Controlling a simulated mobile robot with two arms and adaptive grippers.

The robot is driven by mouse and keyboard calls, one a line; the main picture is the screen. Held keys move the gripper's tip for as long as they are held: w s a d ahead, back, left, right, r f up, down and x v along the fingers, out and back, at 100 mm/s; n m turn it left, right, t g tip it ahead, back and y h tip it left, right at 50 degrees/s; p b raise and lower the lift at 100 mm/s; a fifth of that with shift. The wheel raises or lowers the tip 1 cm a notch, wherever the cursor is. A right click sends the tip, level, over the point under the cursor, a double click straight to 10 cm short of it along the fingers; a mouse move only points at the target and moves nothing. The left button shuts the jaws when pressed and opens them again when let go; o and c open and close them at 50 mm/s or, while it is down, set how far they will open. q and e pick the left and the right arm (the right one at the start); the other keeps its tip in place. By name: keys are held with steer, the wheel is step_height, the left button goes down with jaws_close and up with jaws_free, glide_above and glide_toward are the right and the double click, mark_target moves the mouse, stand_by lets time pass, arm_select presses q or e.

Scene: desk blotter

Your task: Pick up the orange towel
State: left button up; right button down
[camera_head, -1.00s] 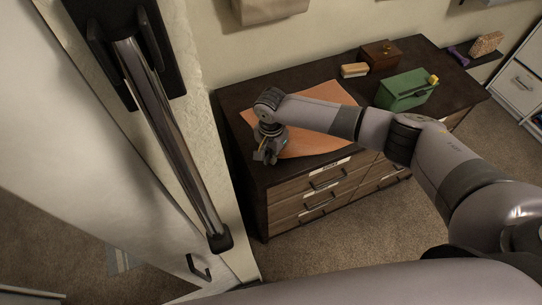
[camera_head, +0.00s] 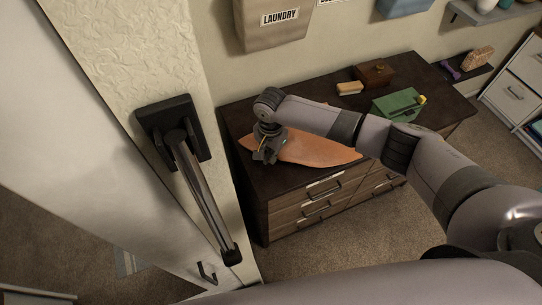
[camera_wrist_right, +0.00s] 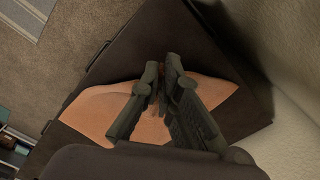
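The orange towel (camera_head: 312,149) lies on the dark top of the dresser (camera_head: 235,112), near its left end. It looks gathered and narrowed toward my right gripper (camera_head: 266,156), which points down at the towel's left end. In the right wrist view the towel (camera_wrist_right: 98,108) spreads out on both sides of the fingers. Part of the towel is hidden behind the fingers and my right arm. My left gripper is not in view.
A green box (camera_head: 398,104), a brown wooden box (camera_head: 375,73) and a small tan-and-white block (camera_head: 349,88) stand at the back right of the dresser. A wall pocket marked LAUNDRY (camera_head: 272,24) hangs above. A door with a large handle (camera_head: 200,190) is close on the left.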

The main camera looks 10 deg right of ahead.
step_height(320, 180, up, 44)
stand_by(0.9)
